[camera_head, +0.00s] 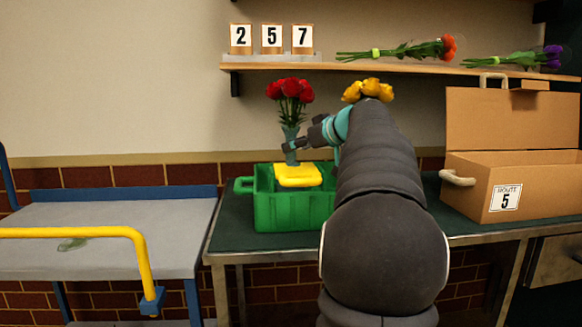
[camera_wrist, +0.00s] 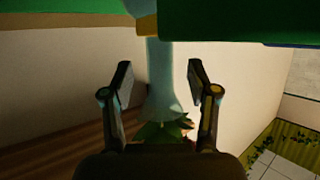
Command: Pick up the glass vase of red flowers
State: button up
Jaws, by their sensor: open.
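The glass vase (camera_head: 291,155) of red flowers (camera_head: 290,91) stands upright at the green crate, behind a yellow piece. My gripper (camera_head: 290,146) is level with the vase, at its right side. In the wrist view the pale bluish vase (camera_wrist: 166,75) lies between the two fingers of my gripper (camera_wrist: 161,90). The fingers are apart, with a gap on each side of the vase. Green leaves (camera_wrist: 160,132) show at the vase's mouth there. The base of the vase is hidden in the head view.
The green crate (camera_head: 285,214) with its yellow piece (camera_head: 298,176) sits on the dark counter. Yellow flowers (camera_head: 368,89) show behind my arm. An open cardboard box (camera_head: 470,197) stands at right. A shelf (camera_head: 390,70) above holds number cards and bouquets. A grey cart (camera_head: 120,215) stands left.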

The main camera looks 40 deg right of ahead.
jog(key=shift+x, duration=1)
grip_shut()
jog(key=shift+r, duration=0.2)
